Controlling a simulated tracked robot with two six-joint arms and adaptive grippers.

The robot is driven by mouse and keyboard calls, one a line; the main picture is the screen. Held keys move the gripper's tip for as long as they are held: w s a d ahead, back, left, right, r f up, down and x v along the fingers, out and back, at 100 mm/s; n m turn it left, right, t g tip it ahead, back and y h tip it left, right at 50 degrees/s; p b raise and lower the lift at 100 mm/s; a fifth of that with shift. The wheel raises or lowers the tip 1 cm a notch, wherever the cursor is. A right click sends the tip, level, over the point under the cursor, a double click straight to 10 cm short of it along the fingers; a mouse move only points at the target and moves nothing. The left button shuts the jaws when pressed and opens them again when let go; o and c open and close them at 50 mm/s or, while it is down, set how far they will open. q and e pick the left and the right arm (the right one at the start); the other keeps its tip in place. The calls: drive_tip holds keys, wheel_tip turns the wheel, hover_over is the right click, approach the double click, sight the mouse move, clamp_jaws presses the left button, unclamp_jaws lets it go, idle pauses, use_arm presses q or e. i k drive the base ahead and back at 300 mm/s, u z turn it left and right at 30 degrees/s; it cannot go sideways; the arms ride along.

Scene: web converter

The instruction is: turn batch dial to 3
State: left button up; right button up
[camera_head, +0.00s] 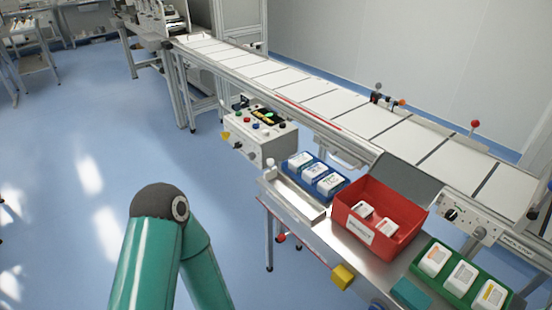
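A black rotary dial (450,214) sits on a pale panel on the conveyor's near side at the right. Marks surround it, but its pointer and numbers are too small to read. A control box (259,134) with coloured buttons and a small screen stands beside the conveyor; it has a small dark knob (270,162) low on its front. I cannot tell from labels which is the batch dial. A teal arm of mine, bent at a dark joint, rises at lower left. Neither gripper is in view.
A conveyor (345,105) with white sheets runs diagonally across. On a metal bench (319,238) stand a blue tray (338,187) and a green tray (443,291) of white boxes, and a red bin (375,238) with two boxes. Blue floor (60,170) is clear at left.

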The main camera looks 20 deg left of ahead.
sight(251, 156)
drive_tip(key=u, duration=0.95)
drive_tip(key=k, duration=1.15)
drive_tip(key=u, duration=1.4)
drive_tip(key=i, duration=1.25)
drive_tip(key=z, duration=0.3)
drive_tip(key=i, duration=1.3)
drive_tip(key=z, duration=1.2)
drive_tip(key=i, duration=0.9)
drive_tip(key=z, duration=0.4)
drive_tip(key=k, duration=0.1)
drive_tip(key=z, duration=0.3)
